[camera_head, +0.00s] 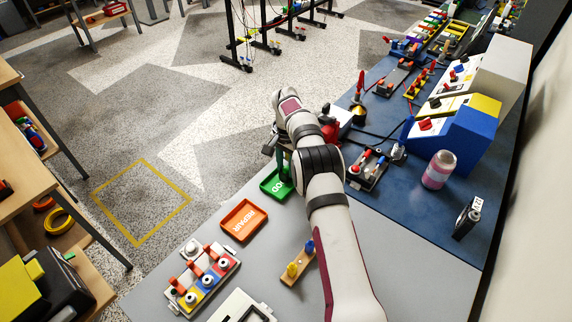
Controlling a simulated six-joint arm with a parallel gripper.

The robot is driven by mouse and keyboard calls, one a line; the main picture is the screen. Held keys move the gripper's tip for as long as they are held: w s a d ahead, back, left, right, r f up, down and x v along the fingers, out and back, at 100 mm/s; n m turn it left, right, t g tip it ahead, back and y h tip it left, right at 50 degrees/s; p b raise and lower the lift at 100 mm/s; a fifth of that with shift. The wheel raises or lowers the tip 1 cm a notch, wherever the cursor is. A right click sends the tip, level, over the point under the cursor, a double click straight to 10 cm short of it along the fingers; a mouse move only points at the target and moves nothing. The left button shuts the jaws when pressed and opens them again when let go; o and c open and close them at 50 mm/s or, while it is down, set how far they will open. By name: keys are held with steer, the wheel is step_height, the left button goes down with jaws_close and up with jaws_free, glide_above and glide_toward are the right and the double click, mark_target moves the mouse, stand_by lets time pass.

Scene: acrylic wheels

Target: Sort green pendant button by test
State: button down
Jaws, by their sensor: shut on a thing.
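My gripper (275,147) is at the end of the bent pale arm, just above the green tray marked GOOD (272,191). It is shut on a slim green piece (283,163), which looks like the green pendant button. The piece points down toward the tray; I cannot tell whether it touches the tray floor. My arm and gripper hide part of the tray and of the piece. The orange tray marked REPAIR (229,219) lies nearer, to the lower left, and looks empty.
A rack with red, yellow and blue parts (203,278) stands at the front left. A wooden strip with blue and yellow pegs (297,262) lies beside my arm. A pink bottle (438,170) and a blue-and-yellow box (463,128) stand on the blue mat at right.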

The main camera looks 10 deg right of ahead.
steer(key=shift+c, duration=2.1)
jaws_free()
steer(key=shift+f, duration=0.1)
step_height(320, 180, up, 15)
steer(key=s+r+n, duration=0.2)
steer(key=s+r, duration=0.7)
steer(key=r, duration=0.2)
steer(key=s+r+y, duration=0.1)
steer(key=s+r, duration=0.1)
steer(key=s, duration=1)
steer(key=s+f, duration=0.4)
steer(key=s, duration=0.7)
steer(key=s+a+f+n, duration=0.1)
steer(key=s+f, duration=0.4)
steer(key=s, duration=0.6)
steer(key=shift+s+y, duration=0.35)
steer(key=shift+y, duration=0.05)
